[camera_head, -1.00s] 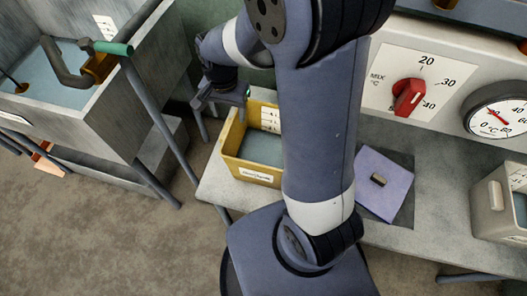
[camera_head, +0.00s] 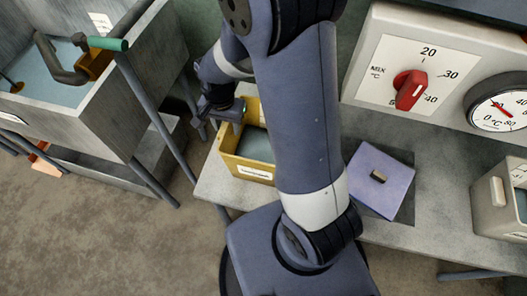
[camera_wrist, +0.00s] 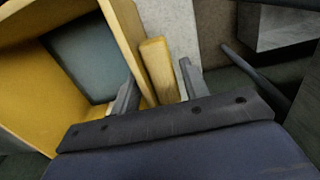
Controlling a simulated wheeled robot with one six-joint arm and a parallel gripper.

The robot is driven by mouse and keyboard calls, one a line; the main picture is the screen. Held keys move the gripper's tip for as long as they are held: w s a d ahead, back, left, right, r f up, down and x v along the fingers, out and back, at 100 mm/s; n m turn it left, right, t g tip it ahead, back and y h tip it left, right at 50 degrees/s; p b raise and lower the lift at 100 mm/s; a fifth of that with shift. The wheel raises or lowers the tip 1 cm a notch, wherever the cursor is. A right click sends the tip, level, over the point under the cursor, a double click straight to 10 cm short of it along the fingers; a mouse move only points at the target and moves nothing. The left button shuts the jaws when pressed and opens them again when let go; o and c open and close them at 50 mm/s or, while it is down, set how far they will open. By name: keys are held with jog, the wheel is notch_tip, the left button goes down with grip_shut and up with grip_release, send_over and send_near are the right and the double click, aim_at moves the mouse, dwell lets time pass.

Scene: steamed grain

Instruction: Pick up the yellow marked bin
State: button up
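The yellow bin (camera_head: 232,160) stands on the grey bench left of my arm, with a white label on its front and a flat blue-grey surface inside. In the wrist view the bin (camera_wrist: 28,85) fills the left side, and a yellow handle bar (camera_wrist: 158,70) runs along the outside of its wall. My gripper (camera_head: 228,112) is at the bin's left rim. In the wrist view my gripper (camera_wrist: 160,88) has its fingers spread, one on each side of the handle bar. A gap shows between the bar and the right finger; contact at the left finger is unclear.
A lilac lidded box (camera_head: 381,180) lies on the bench right of my arm. A pale bin (camera_head: 493,205) stands at the far right. A panel with a red knob (camera_head: 409,90) and a dial is behind. A grey basin (camera_head: 130,100) is at the left.

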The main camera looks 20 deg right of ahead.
grip_shut()
dwell(1.1)
